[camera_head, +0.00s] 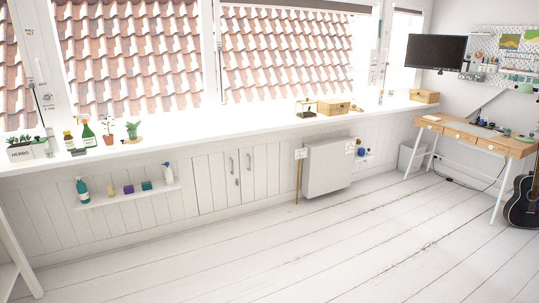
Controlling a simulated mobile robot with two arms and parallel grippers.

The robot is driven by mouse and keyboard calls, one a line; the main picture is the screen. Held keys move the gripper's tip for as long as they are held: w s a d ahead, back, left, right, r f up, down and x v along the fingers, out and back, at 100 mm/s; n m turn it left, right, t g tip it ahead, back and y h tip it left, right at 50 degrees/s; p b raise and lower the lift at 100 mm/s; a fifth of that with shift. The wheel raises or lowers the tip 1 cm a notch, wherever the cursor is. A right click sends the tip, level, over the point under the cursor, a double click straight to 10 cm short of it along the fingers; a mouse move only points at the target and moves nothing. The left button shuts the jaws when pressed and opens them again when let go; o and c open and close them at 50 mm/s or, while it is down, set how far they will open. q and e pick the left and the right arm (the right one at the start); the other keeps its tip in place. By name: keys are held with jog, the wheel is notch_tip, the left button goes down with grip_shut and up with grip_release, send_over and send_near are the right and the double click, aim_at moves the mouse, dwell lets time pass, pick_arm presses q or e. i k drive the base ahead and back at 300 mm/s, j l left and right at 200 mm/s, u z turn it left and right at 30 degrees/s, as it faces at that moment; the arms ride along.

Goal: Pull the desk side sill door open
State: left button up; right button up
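Two white plank cupboard doors sit side by side in the low wall under the long window sill. The right one, nearer the desk, is the desk side sill door (260,178). It looks shut and flush with the wall, with a curved grey handle (249,162) near its left edge. The left door (211,184) also looks shut, with a similar handle (231,166) near its right edge. A small dark spot, perhaps a keyhole, shows between the handles. Neither of my grippers is in view.
A white boxy unit (327,168) stands out from the wall right of the doors, with a thin brown pole (298,178) beside it. A low shelf (130,195) with bottles is at left. The desk (470,135) and guitar (523,203) are far right. The plank floor is clear.

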aim_at(259, 164)
jog(key=i+u, duration=0.2)
jog(key=i, duration=2.2)
